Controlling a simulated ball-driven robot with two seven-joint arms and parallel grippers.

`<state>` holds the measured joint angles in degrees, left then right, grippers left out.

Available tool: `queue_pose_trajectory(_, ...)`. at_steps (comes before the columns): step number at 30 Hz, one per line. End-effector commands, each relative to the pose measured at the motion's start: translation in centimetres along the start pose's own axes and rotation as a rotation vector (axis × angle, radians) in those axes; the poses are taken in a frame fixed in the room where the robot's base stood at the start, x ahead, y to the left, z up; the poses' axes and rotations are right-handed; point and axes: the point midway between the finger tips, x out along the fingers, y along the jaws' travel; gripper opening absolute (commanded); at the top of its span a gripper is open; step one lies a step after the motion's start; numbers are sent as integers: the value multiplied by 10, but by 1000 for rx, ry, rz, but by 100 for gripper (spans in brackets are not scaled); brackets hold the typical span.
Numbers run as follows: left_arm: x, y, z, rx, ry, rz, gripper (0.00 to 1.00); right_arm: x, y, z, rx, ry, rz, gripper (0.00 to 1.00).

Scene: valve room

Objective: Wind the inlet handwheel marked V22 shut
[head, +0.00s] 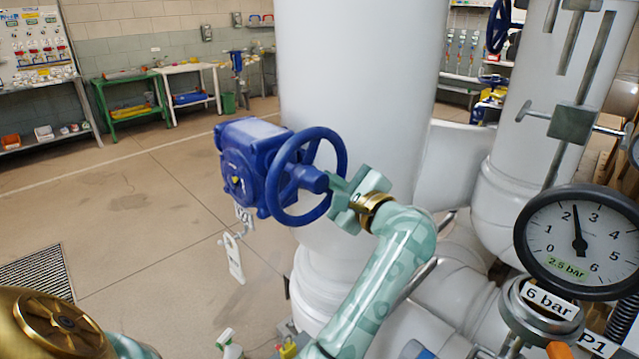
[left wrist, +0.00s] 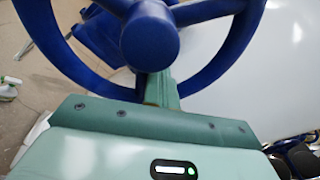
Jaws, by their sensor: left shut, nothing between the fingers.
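The blue handwheel (head: 336,148) stands upright on a blue valve gearbox (head: 238,165) in front of a large white pipe. In the left wrist view the wheel (left wrist: 228,58) fills the top, with the hub (left wrist: 150,42) just above the fingers (left wrist: 162,90). Whether the fingers touch the wheel I cannot tell. My right gripper is not in view.
White pipes (head: 360,60) stand behind the wheel. Floor at left is open.

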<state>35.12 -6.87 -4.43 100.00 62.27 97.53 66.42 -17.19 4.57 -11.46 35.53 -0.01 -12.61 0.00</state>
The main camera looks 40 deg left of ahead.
Motion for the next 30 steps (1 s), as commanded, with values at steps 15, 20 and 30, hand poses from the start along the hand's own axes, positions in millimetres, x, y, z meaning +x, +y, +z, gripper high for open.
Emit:
queue_pose_trajectory(15, -1, 17, -5, 0, 0, 2, 0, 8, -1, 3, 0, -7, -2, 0)
queue_pose_trajectory(20, -1, 17, -4, 0, 0, 1, 0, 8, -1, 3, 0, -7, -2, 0)
queue_pose_trajectory(30, -4, 35, -3, 0, 0, 2, 0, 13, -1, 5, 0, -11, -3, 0)
